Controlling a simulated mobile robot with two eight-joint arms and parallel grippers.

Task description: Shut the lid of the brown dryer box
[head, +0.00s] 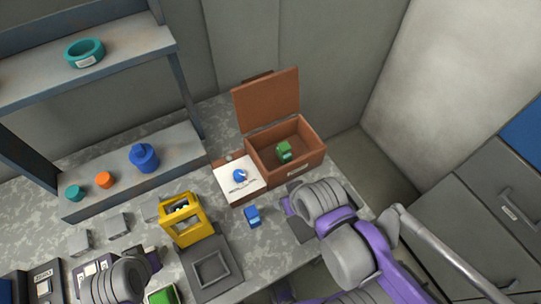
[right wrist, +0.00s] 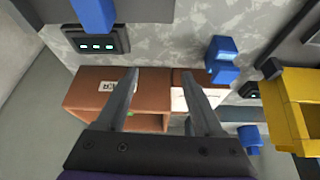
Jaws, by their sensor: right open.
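The brown dryer box (head: 318,158) stands at the back right of the counter in the head view. Its lid (head: 266,102) is up, standing upright at the back of the box. A green piece (head: 284,151) lies inside. In the right wrist view, the box's labelled front (right wrist: 95,84) shows beyond my fingers; the lid cannot be made out there. My right gripper (right wrist: 158,73) is open and empty, in front of the box. My left gripper (head: 152,258) is at the lower left of the head view, far from the box; its jaws are unclear.
A white card with a blue figure (head: 236,188) lies left of the box. A small blue object (head: 253,216) and a yellow frame (head: 181,238) stand nearer me. A grey shelf (head: 100,65) is at the left; a wall is behind the box.

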